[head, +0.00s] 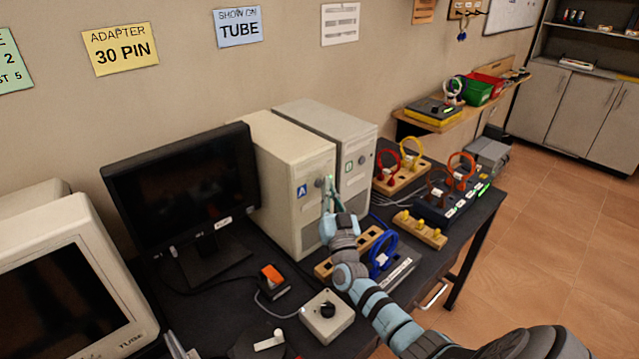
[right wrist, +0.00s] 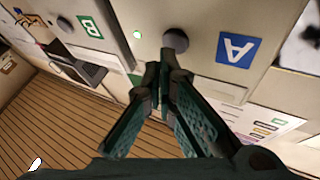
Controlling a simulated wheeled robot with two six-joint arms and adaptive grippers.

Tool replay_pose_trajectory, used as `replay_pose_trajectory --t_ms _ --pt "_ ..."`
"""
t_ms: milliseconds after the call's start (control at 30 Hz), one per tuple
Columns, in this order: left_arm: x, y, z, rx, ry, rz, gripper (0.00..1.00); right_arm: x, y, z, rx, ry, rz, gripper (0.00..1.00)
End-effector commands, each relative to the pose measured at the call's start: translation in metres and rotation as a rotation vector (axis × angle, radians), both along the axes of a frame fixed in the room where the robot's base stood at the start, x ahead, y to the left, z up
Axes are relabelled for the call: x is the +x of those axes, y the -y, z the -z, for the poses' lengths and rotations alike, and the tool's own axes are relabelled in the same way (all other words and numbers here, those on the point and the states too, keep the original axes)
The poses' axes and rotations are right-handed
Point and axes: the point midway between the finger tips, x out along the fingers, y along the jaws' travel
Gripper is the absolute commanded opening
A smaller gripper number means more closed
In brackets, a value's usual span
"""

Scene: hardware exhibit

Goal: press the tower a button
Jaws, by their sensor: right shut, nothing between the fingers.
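Tower A (head: 283,174) is a beige computer case with a blue A label (head: 302,191), standing to the right of the black monitor. Its round grey button (head: 319,182) is on the front; the right wrist view shows the button (right wrist: 176,39) beside the blue A label (right wrist: 236,49). My right gripper (head: 328,186) is shut and empty, its tips (right wrist: 166,62) right at the button's edge. I cannot tell whether they touch it. A small green light (right wrist: 137,34) shows left of the button in the wrist view. My left gripper is not in view.
Tower B (head: 352,139), with a green label (right wrist: 89,25), stands close beside tower A. Wooden blocks with coloured cable loops (head: 402,175) and a black box (head: 452,203) lie on the right. A white box with a black knob (head: 327,322) and an orange switch (head: 271,276) are in front.

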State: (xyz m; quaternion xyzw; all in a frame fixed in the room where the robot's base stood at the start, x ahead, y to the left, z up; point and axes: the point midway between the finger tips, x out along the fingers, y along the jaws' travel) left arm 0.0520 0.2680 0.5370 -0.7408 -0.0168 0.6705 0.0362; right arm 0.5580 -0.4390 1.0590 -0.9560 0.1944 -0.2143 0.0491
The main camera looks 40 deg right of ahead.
Motion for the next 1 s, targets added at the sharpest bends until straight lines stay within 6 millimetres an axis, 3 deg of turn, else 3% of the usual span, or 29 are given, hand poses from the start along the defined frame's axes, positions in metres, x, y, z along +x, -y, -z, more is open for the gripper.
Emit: replay_pose_trajectory --t_ms 333,733,1000 --pt "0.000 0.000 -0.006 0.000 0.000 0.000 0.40 -0.005 0.001 -0.001 0.000 -0.001 0.000 0.00" --pt "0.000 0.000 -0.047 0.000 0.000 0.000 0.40 -0.058 0.005 -0.005 -0.001 -0.003 0.000 0.00" --pt "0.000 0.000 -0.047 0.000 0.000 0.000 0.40 -0.063 0.006 -0.001 0.000 0.000 0.000 0.00"
